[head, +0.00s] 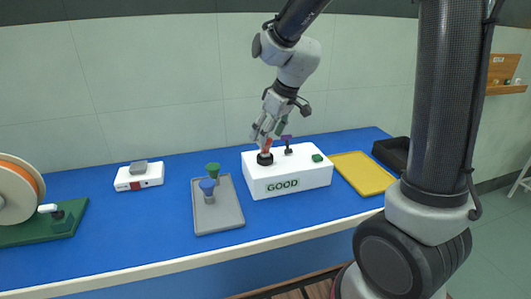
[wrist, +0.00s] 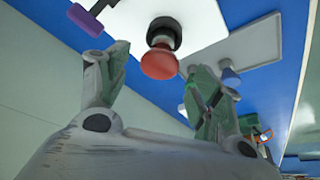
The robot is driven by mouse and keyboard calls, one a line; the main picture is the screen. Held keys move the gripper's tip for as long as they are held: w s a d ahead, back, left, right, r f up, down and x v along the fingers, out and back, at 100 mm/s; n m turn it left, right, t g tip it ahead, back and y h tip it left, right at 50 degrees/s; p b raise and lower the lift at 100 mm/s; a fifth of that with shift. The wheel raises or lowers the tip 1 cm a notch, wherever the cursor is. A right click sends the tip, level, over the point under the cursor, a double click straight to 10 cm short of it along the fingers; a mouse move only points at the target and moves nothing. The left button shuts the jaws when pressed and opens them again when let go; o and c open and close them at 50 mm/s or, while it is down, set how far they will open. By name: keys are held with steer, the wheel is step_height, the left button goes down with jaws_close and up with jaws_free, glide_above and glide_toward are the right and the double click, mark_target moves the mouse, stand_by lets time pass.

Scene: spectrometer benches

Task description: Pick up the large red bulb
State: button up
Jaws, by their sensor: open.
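The large red bulb (head: 267,146) stands upright in a black socket (head: 265,158) on a white box (head: 290,181) marked GOOD. In the wrist view the red bulb (wrist: 160,63) shows between the two fingers, just beyond the tips. My gripper (head: 266,133) is open and comes down from above, close over the bulb. In the wrist view my gripper (wrist: 158,78) has its fingers spread wide with nothing held. In the head view the fingers partly hide the bulb. I cannot tell whether a finger touches it.
A grey tray (head: 219,219) with a blue bulb (head: 208,188) and a green bulb (head: 213,169) lies left. A yellow tray (head: 361,174) lies right.

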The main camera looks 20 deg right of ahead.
mark_target(265, 150)
steer(key=x, duration=0.3)
steer(key=shift+w+a+f, duration=0.1)
steer(key=shift+w+f, duration=0.2)
steer(key=shift+f, duration=0.05)
steer(key=c, duration=1.2)
